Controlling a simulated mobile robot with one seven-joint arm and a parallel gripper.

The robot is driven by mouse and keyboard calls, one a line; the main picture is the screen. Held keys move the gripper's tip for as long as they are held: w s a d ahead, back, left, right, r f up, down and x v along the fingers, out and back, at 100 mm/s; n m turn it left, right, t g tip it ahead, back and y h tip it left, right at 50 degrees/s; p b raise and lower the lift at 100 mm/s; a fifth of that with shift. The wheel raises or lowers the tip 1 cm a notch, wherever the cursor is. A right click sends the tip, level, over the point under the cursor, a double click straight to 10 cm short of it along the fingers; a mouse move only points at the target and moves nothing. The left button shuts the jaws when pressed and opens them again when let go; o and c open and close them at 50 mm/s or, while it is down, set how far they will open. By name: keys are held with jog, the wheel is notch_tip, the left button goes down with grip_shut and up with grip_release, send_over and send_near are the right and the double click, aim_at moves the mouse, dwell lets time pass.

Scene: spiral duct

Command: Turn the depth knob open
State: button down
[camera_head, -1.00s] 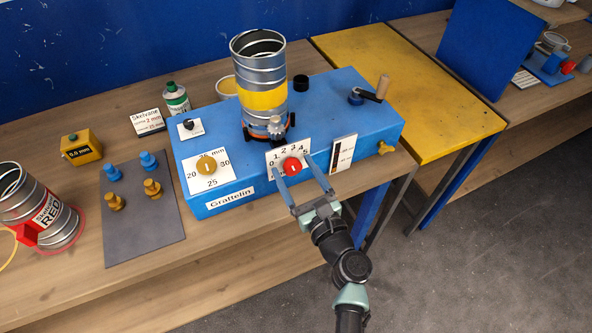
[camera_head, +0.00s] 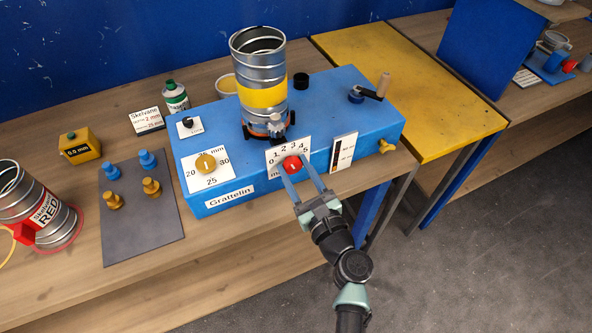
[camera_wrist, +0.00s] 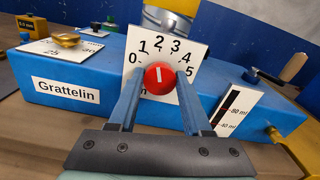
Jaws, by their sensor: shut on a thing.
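The depth knob (camera_head: 291,163) is a red round knob on a white dial plate (camera_head: 275,156) marked 0 to 5, on the front of the blue Grattelin machine (camera_head: 222,190). In the wrist view the red knob (camera_wrist: 159,78) has a white mark pointing straight up, between the 2 and the 3. My gripper (camera_head: 293,170) has its two blue fingers around the knob's sides, shut on it. In the wrist view my gripper (camera_wrist: 160,85) covers the lower part of the dial plate.
A brass knob (camera_head: 206,163) with its own dial sits to the left. A silver duct with a yellow band (camera_head: 262,95) stands on the machine behind the knob. A black crank with a wooden handle (camera_head: 381,85) is at the right. The floor in front is clear.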

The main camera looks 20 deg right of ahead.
jog(key=n+b, duration=0.3)
jog(key=n, duration=0.1)
jog(key=shift+f, duration=0.2)
jog(key=n+b, duration=0.3)
jog(key=n, duration=0.1)
jog(key=shift+n+b, duration=0.3)
jog(key=shift+n, duration=0.1)
jog(key=n+b, duration=0.2)
jog(key=n, duration=0.1)
jog(key=shift+f+n+b, duration=0.1)
jog(key=shift+n+b, duration=0.2)
jog(key=shift+b, duration=0.1)
jog(key=n+b, duration=0.8)
jog(key=n, duration=0.1)
jog(key=n+b, duration=0.3)
jog(key=shift+n, duration=0.3)
jog(key=n+b, duration=0.3)
jog(key=n, duration=0.1)
jog(key=shift+n+b, duration=1.25)
jog(key=shift+n, duration=0.55)
